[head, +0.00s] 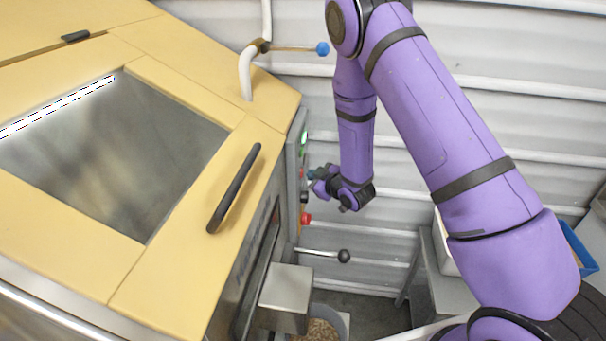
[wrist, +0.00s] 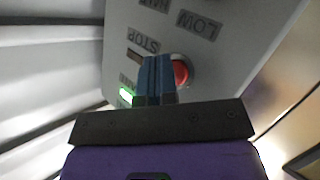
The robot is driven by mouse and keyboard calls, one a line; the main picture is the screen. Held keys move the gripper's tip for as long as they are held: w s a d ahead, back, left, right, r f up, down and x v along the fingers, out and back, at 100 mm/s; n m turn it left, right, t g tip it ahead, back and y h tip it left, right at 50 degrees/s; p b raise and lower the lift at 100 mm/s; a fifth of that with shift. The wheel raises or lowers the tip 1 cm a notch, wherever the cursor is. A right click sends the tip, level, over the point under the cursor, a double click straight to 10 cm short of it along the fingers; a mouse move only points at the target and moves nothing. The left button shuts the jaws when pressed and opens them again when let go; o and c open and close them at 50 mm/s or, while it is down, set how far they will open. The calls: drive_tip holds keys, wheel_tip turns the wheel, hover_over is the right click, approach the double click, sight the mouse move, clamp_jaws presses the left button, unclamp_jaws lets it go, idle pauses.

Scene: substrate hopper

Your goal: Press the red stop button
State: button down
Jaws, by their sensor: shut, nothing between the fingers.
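The control panel (head: 293,165) is a grey plate on the right side of the yellow machine. A red round button (wrist: 181,73) shows in the wrist view just right of my fingertips, partly hidden by them. A label reading STOP (wrist: 143,41) is up and left of the fingers. In the head view a small red spot (head: 302,172) shows beside my fingers, and a larger red knob (head: 306,218) sticks out lower down. I cannot tell which one is the wrist view's button. My gripper (wrist: 155,77) is shut and empty, pointing at the panel. Contact cannot be told.
A green lit button (head: 304,137) is above my gripper on the panel. A lever with a black ball (head: 344,256) juts out below. A blue-knobbed valve handle (head: 322,48) is above. The corrugated wall (head: 400,155) stands behind my arm.

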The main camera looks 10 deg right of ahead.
drive_tip(key=shift+w+a, duration=0.15)
drive_tip(key=shift+a, duration=0.25)
idle(0.5)
drive_tip(key=shift+d, duration=0.1)
drive_tip(key=shift+s+d, duration=0.35)
drive_tip(key=shift+d, duration=0.35)
drive_tip(key=d, duration=0.1)
drive_tip(key=s+d, duration=0.1)
drive_tip(key=d, duration=0.1)
drive_tip(key=s+d, duration=0.1)
drive_tip(key=shift+d, duration=0.3)
idle(0.4)
drive_tip(key=shift+w, duration=0.1)
idle(0.3)
